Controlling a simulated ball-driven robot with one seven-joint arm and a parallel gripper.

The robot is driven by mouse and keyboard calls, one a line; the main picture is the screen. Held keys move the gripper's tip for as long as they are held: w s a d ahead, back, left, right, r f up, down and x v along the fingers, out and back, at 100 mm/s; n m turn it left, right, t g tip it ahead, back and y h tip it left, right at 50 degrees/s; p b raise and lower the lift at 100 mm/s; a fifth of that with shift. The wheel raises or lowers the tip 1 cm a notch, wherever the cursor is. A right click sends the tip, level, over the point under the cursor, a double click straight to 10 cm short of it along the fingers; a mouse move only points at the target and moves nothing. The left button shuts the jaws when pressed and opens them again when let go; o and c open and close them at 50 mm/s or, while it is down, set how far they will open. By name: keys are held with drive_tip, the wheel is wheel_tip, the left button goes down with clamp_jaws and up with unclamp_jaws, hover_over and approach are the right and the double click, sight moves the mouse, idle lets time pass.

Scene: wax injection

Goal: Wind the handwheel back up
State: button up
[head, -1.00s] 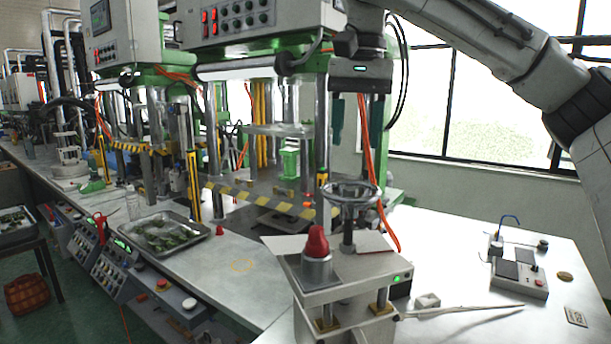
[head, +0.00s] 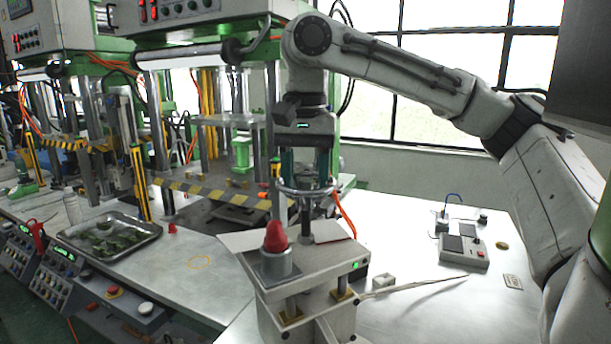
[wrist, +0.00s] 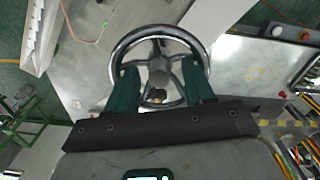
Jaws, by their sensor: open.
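The handwheel (head: 291,192) is a chrome ring with spokes on a dark upright post, on top of the small white press (head: 318,275). In the wrist view the handwheel (wrist: 117,56) fills the middle, with its hub and a small knob showing inside the rim. My gripper (head: 305,180) points down right at the wheel. Its two green fingers are apart, and in the wrist view my gripper (wrist: 160,80) has one finger on each side of the hub, overlapping the rim. Whether the fingers touch the wheel I cannot tell.
A red wax piece (head: 275,237) stands in a grey cup on the press's front left. A control box (head: 463,250) sits on the bench to the right. A metal tray (head: 112,236) lies at the left. Large green machines with striped guards stand behind.

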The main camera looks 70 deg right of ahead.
drive_tip(key=shift+f, duration=0.2)
drive_tip(key=shift+c, duration=0.2)
clamp_jaws()
